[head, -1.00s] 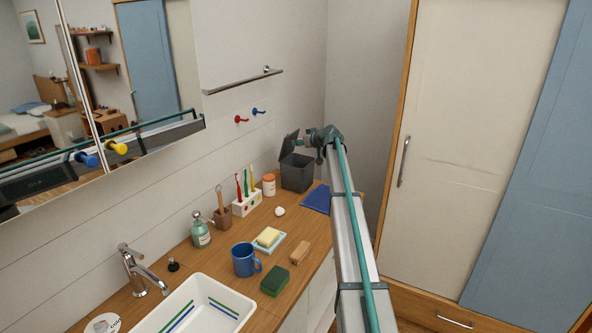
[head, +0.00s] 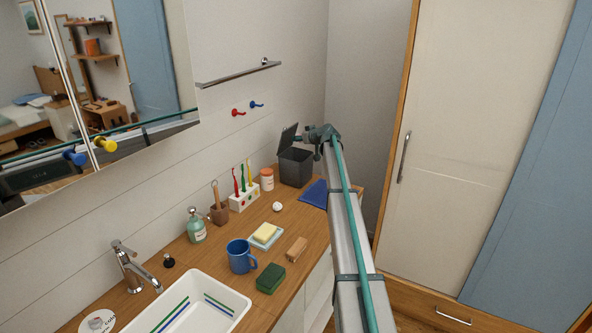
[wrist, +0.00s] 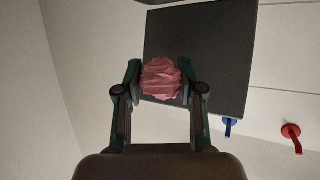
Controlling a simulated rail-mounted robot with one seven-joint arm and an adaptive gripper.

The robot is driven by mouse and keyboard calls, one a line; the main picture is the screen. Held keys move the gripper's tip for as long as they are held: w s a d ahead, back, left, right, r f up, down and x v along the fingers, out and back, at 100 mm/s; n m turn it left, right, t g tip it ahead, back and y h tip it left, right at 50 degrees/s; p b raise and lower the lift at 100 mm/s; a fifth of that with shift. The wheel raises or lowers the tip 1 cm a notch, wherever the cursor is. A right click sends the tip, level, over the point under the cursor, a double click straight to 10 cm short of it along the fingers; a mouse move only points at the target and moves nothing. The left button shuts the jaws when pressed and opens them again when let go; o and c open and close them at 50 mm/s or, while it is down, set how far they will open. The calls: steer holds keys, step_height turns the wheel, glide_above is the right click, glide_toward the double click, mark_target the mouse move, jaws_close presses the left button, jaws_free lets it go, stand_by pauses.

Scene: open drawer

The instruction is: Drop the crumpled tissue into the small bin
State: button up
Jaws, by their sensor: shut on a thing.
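The small bin (head: 296,168) is dark grey and stands at the far end of the wooden counter. Its lid (head: 288,138) is tipped up. In the wrist view a dark panel, which looks like the lid (wrist: 205,35), lies beyond my fingers. My gripper (wrist: 161,82) is shut on the crumpled tissue (wrist: 161,77), a pink wrinkled ball between the fingertips. In the head view my gripper (head: 305,138) is above the bin, close to the raised lid. The tissue cannot be made out there, and the inside of the bin is hidden.
A blue cloth (head: 314,193) lies in front of the bin. An orange-and-white jar (head: 267,180), a toothbrush holder (head: 244,198) and a small white ball (head: 277,206) are nearby. Red (head: 238,113) and blue (head: 257,104) hooks and a towel rail (head: 238,74) are on the wall.

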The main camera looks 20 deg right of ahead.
steer(key=shift+f, duration=1.05)
steer(key=o, duration=0.7)
steer(key=shift+o, duration=0.2)
steer(key=v, duration=1.2)
